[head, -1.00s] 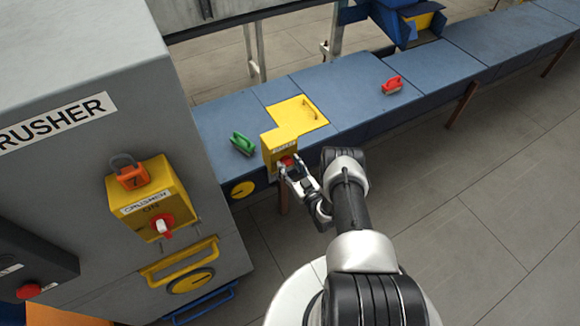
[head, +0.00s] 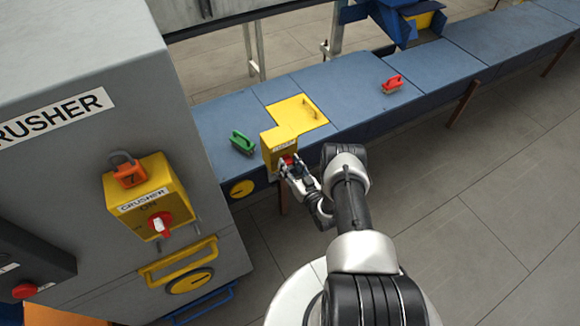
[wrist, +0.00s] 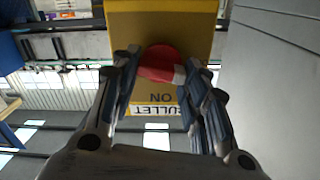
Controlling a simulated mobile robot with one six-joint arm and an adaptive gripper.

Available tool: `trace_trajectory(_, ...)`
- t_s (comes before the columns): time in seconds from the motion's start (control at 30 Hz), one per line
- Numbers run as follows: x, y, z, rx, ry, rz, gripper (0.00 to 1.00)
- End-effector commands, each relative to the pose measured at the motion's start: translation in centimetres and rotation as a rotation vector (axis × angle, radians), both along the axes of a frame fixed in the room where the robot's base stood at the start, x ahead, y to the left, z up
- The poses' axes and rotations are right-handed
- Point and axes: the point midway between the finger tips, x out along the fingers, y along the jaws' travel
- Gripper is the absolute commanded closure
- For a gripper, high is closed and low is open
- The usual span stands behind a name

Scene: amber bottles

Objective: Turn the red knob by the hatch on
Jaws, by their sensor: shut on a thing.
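The red knob (wrist: 158,64) is on the front of a small yellow box (head: 272,145) beside the yellow hatch (head: 300,113) on the blue conveyor. In the wrist view its white pointer mark faces right and slightly down. The word ON and a white label, partly covered and upside down, are on the yellow face below it. My gripper (head: 285,166) is at the box front, and in the wrist view its fingers (wrist: 157,72) are shut on the knob from both sides. In the head view the gripper hides much of the knob (head: 288,158).
A grey crusher cabinet (head: 90,60) stands at left with a yellow switch box (head: 130,205), its own red knob (head: 160,225) and an orange padlock (head: 129,175). A green clamp-like item (head: 242,142) and a red one (head: 391,85) lie on the conveyor. Floor at right is clear.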

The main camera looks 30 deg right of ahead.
Motion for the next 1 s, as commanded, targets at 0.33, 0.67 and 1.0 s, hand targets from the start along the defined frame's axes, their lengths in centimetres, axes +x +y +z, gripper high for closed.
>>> trace_trajectory(0.33,-0.03,-0.15,-0.21,0.328,0.012,-0.001,0.82)
trace_trajectory(0.67,-0.04,-0.27,-0.22,0.641,0.023,-0.001,0.82)
trace_trajectory(1.0,-0.04,-0.34,-0.37,0.96,0.034,-0.001,0.82)
